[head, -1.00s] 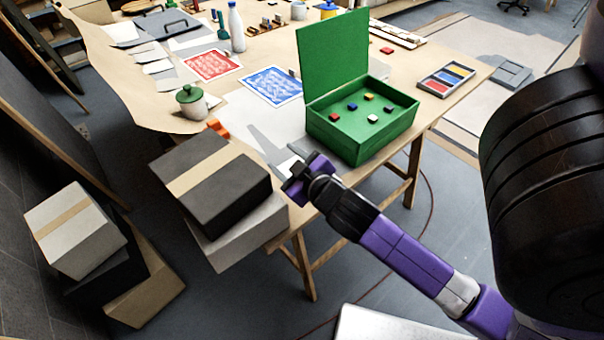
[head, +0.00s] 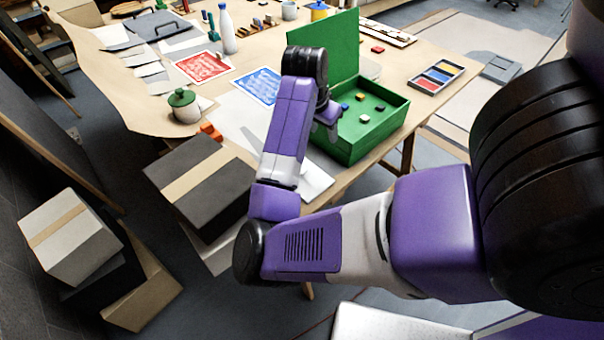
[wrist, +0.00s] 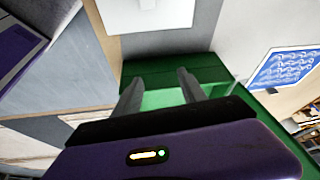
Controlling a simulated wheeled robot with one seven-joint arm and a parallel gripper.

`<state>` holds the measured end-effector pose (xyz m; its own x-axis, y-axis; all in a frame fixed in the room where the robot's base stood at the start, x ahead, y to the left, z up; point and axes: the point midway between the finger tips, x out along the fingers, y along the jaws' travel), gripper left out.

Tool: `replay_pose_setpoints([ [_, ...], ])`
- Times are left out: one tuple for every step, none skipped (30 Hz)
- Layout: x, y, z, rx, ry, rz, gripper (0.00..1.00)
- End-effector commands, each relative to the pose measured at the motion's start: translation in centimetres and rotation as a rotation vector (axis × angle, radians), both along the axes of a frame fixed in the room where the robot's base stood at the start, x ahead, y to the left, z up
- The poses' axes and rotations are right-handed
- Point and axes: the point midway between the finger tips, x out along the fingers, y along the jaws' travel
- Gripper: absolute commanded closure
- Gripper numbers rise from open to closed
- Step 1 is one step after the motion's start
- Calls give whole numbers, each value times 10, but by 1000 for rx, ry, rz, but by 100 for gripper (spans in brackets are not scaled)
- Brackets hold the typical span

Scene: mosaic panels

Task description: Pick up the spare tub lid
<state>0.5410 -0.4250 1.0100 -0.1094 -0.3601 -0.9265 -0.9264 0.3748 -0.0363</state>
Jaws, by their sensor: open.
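I cannot pick out the spare tub lid with certainty. A pale, round-edged thing (head: 371,68) shows on the table just right of the raised green box lid, which partly hides it; I cannot tell if it is the lid. My gripper (head: 331,133) points down over the left part of the open green box (head: 357,150). In the wrist view my gripper (wrist: 160,88) has its two fingers apart with nothing between them, above the green box (wrist: 165,70).
The raised green box lid (head: 340,42) stands close by my wrist. Small coloured blocks lie in the box. A paint tray (head: 440,76) is to the right. A pot with a green lid (head: 184,104) and a white bottle (head: 227,30) stand to the left. Cartons (head: 195,185) stand at the table's front.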

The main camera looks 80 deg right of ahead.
Motion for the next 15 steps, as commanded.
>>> replay_pose_setpoints([
  [9, 13, -2, 75, -37, -37, 51],
  [12, 21, -3, 118, -54, -58, 51],
  [17, 31, -4, 169, -75, -82, 51],
  [20, 38, -5, 207, -89, -97, 51],
  [24, 44, -5, 239, -100, -111, 51],
  [27, 51, -5, 276, -114, -127, 51],
  [30, 56, -5, 300, -123, -136, 51],
  [32, 59, -5, 318, -129, -142, 51],
  [34, 63, -5, 338, -135, -149, 51],
  [35, 66, -6, 349, -138, -153, 51],
  [35, 67, -7, 358, -139, -155, 51],
  [36, 69, -10, 364, -140, -157, 51],
  [36, 69, -12, 366, -141, -157, 51],
  [36, 69, -15, 366, -141, -156, 51],
  [36, 69, -20, 366, -140, -156, 51],
])
